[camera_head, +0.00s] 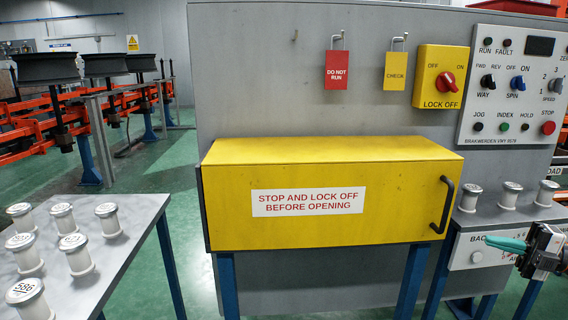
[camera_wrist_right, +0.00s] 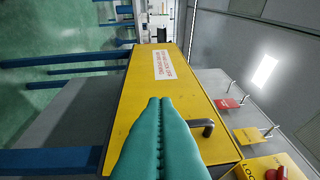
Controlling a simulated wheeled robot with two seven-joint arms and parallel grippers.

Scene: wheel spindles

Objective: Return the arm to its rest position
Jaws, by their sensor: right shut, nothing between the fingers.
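My right gripper (camera_head: 498,242) is at the lower right of the head view, in front of the small shelf right of the yellow cover. Its teal fingers are shut and empty. In the right wrist view the shut fingers (camera_wrist_right: 160,102) lie together, with the yellow cover (camera_wrist_right: 190,85) behind them. The cover's black handle (camera_wrist_right: 203,127) is just right of the fingers in that view. My left gripper is not in view.
The closed yellow cover (camera_head: 330,165) has a black handle (camera_head: 443,205). A control panel (camera_head: 515,85), a lock-off switch (camera_head: 441,77) and hanging red (camera_head: 339,70) and yellow (camera_head: 397,70) tags are above. White-and-metal spindles stand on the left table (camera_head: 110,260) and right shelf (camera_head: 480,220).

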